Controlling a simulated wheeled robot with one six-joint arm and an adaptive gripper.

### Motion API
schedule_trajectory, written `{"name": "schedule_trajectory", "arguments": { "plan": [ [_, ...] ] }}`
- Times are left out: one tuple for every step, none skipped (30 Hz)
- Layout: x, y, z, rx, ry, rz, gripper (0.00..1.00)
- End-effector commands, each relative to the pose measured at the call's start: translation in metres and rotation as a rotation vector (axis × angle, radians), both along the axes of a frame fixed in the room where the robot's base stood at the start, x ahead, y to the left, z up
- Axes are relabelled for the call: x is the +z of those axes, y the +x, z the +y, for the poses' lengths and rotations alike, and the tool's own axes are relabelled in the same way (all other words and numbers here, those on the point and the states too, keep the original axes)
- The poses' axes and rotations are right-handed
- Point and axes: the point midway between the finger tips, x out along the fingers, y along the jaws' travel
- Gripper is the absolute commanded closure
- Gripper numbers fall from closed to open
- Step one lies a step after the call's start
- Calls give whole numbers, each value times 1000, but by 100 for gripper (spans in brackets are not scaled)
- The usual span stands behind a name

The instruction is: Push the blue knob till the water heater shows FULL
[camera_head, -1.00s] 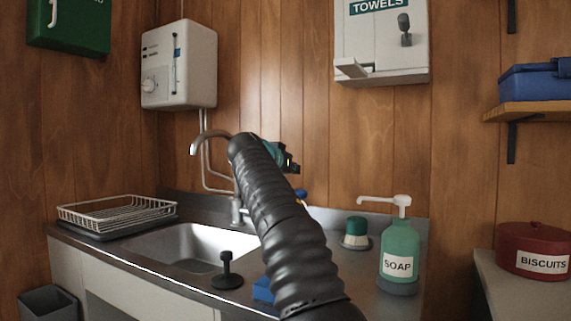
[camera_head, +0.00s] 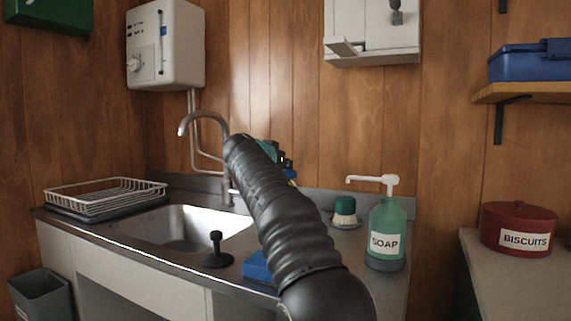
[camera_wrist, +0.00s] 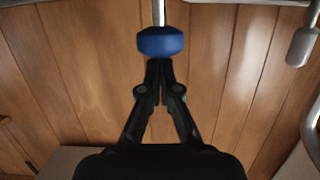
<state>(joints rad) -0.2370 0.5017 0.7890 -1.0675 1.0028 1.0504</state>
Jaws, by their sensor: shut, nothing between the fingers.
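The white water heater (camera_head: 165,45) hangs on the wood wall at the upper left in the head view. It has a round dial and a narrow upright gauge (camera_head: 161,42); its lettering and level are too small to read. The blue knob (camera_wrist: 160,42) is at the top middle of the wrist view, on a metal stem. My gripper (camera_wrist: 159,66) is shut and empty, its fingertips right at the knob's near edge; I cannot tell whether they touch. In the head view my arm hides most of this area, with my gripper (camera_head: 281,158) beyond the sink.
The sink (camera_head: 190,225) has a curved tap (camera_head: 205,116) and a black plunger-like item (camera_head: 217,252) in front. A soap bottle (camera_head: 387,232), a green-topped brush (camera_head: 345,210) and a blue sponge (camera_head: 258,267) stand near my arm. The towel dispenser (camera_head: 373,30) hangs above.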

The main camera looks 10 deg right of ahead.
Motion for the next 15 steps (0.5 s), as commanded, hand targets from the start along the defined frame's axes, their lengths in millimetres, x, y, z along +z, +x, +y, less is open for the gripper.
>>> {"name": "schedule_trajectory", "arguments": {
  "plan": [
    [0,0,0,0,0,0,100],
    [0,0,0,0,0,0,100],
    [0,0,0,0,0,0,100],
    [0,0,0,0,0,0,100],
    [-1,0,0,0,0,0,100],
    [-2,0,0,0,0,0,100],
    [-4,0,0,0,1,1,100],
    [-7,0,0,0,1,1,100],
    [-11,0,0,0,1,1,100],
    [-14,0,0,0,1,1,100],
    [-18,0,0,0,1,1,100],
    [-23,0,0,0,1,1,100],
    [-27,0,0,0,1,1,100],
    [-31,0,0,0,1,1,100],
    [-36,0,0,0,1,1,100]
  ]
}}
